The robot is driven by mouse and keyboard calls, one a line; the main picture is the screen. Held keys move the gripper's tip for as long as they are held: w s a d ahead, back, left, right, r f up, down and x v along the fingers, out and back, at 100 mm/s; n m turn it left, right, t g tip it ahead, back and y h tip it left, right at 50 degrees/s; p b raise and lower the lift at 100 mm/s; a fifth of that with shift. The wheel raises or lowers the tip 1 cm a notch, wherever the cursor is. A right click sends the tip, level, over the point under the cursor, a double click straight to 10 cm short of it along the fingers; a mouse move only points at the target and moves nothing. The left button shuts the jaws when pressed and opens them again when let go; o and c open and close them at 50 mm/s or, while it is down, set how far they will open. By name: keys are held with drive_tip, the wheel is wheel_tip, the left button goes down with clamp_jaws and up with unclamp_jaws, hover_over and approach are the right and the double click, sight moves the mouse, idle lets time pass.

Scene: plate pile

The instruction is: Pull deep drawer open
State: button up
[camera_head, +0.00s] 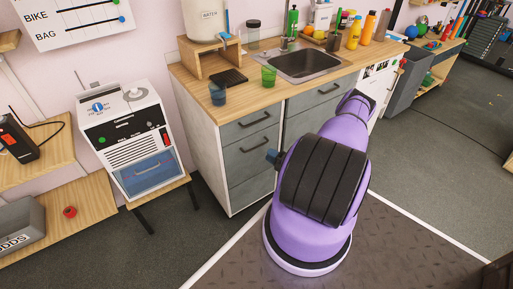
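A kitchen counter cabinet has grey drawer fronts with dark bar handles, all closed. Its left column has an upper drawer (233,132), a middle drawer (237,159) and a bottom drawer (250,192). To their right is a wider upper drawer (303,101), with a grey front below it partly hidden by my purple arm. I cannot tell for certain which front is the deep drawer.
The worktop (192,87) carries a sink (308,64), a blue cup (217,94), a green cup (268,77) and several bottles. A white machine (125,125) with a blue drawer (146,172) stands to the left. Grey floor (190,240) is clear before the left drawers.

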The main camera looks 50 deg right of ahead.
sight(257, 147)
drive_tip(key=x, duration=0.8)
clamp_jaws()
